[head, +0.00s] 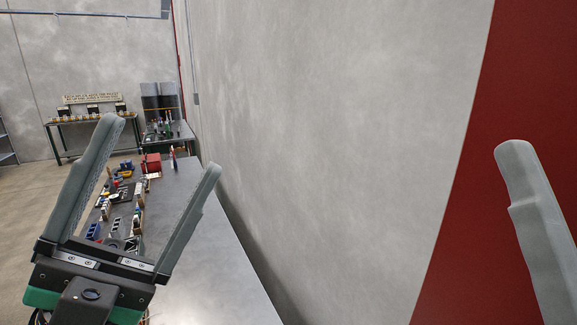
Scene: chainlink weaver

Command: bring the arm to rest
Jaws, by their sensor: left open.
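My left gripper (162,146) is open and empty in the head view, its two grey fingers spread wide and pointing up and away. It is in front of a dark-topped table (205,250), with part of the table showing between its fingers. Whether it is above the table or beside it is hard to tell. Of my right gripper (530,205) only one grey finger shows at the right edge, in front of a red wall area. Its other finger and its body are out of frame.
Small colored parts (115,205) and a red box (151,163) are on the table's left and far side; its near right part is bare. A concrete wall (340,130) runs close along the right. A workbench (85,122) stands at the back left.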

